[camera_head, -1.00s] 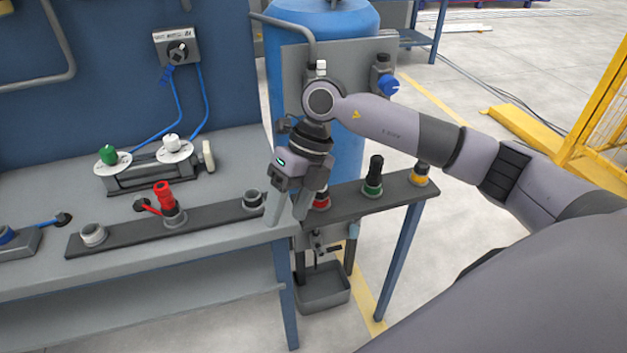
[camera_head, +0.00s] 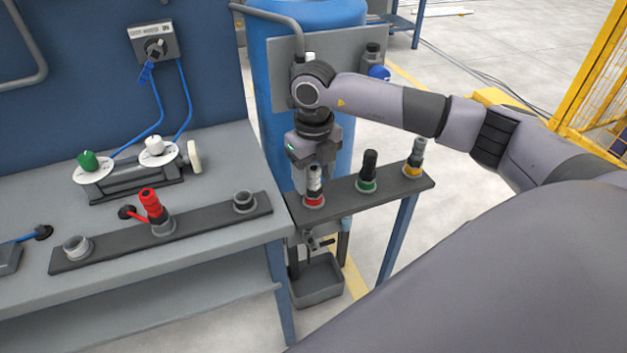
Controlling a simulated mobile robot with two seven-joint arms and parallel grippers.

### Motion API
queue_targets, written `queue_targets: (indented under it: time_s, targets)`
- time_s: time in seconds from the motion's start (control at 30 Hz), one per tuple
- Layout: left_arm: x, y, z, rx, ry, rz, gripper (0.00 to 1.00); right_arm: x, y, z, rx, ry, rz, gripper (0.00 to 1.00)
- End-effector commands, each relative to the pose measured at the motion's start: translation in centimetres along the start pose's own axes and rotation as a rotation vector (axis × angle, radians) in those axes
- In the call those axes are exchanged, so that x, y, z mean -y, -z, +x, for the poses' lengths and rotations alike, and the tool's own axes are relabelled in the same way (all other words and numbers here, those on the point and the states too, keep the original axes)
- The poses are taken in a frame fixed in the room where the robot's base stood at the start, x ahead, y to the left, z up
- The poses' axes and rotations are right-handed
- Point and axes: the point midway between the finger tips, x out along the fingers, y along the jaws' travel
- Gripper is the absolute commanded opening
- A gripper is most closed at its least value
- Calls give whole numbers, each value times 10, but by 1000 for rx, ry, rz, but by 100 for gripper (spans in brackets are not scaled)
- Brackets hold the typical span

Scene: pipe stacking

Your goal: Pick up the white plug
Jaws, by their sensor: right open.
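A white plug (camera_head: 314,180) stands upright in the red-ringed socket (camera_head: 313,202) on the dark strip at the right end of the workbench. My right gripper (camera_head: 314,182) points down over this plug, with its open fingers around the plug's upper part. The fingers partly hide the plug, and I cannot tell whether they touch it. My left gripper is not in view.
A black plug (camera_head: 369,166) in a green-ringed socket and a grey plug (camera_head: 417,153) in a yellow-ringed socket stand to the right. A red plug (camera_head: 151,205) stands on the left strip. A blue tank (camera_head: 262,110) is behind my gripper.

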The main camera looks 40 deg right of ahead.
Motion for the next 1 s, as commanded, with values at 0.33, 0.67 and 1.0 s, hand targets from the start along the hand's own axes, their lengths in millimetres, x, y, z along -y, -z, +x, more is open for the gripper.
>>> queue_targets:
  time_s: [0.33,0.67,1.0]
  targets:
    - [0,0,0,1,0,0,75,0,0,4,0,-1,0,35]
    - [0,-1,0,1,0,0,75,0,0,4,1,-2,0,0]
    - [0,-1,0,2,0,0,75,0,-1,-19,6,-3,0,0]
